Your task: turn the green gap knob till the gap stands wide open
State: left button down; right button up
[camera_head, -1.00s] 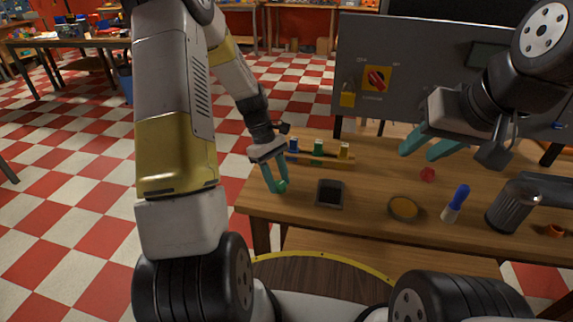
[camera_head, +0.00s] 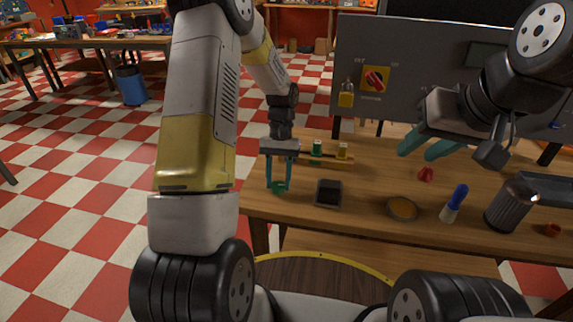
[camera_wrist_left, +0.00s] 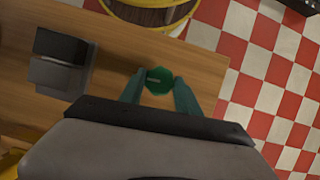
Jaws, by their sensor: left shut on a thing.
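The green gap knob (camera_head: 279,188) sits at the left end of the wooden table, near its front corner. My left gripper (camera_head: 278,182) points down and is shut on the knob, one teal finger on each side. In the left wrist view the faceted green knob (camera_wrist_left: 159,81) shows between the fingertips, with a pale mark on its top. I cannot make out the gap that it sets. My right gripper (camera_head: 425,147) hangs over the back of the table, its teal fingers apart and empty, away from the knob.
A dark square block (camera_head: 328,193) stands just right of the knob. Further right are an amber dish (camera_head: 403,208), a small red piece (camera_head: 426,174), a blue-handled brush (camera_head: 455,204) and a dark canister (camera_head: 508,207). A grey panel with a red switch (camera_head: 375,79) stands behind.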

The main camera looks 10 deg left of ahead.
pick_arm(q)
jog(key=m+y, duration=0.1)
jog(key=m, duration=0.3)
jog(key=shift+d+m+y, duration=0.15)
jog(key=shift+m+y, duration=0.25)
jog(key=shift+t, duration=0.3)
jog(key=c, duration=0.9)
grip_release()
jog(key=shift+o, duration=0.2)
jog(key=v, duration=0.8)
